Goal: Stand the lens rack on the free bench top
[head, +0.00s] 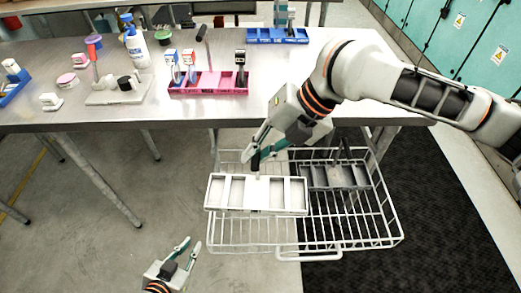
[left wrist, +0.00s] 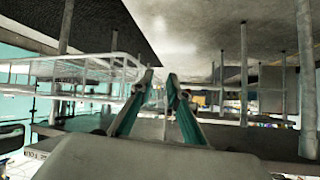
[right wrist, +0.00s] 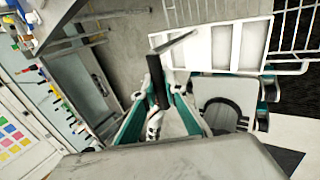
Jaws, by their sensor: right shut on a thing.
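The white lens rack (head: 256,209) has several empty compartments and a dark upright handle. My right gripper (head: 257,154) is shut on that handle and holds the rack over the wire basket in front of the bench. In the right wrist view the dark handle (right wrist: 157,82) is between the fingers, with the white rack (right wrist: 203,50) beyond. My left gripper (head: 192,243) is empty, low at the front left, its fingertips a little apart; the gap also shows in the left wrist view (left wrist: 160,78). The bench top (head: 275,75) has bare metal right of the pink rack.
A grey rack (head: 347,178) sits in the right of the wire basket (head: 325,243). On the bench are a pink rack (head: 208,91) with several modules, a blue rack (head: 262,41) at the back, a white bottle (head: 137,50), a grey stand (head: 115,98) and small tubs.

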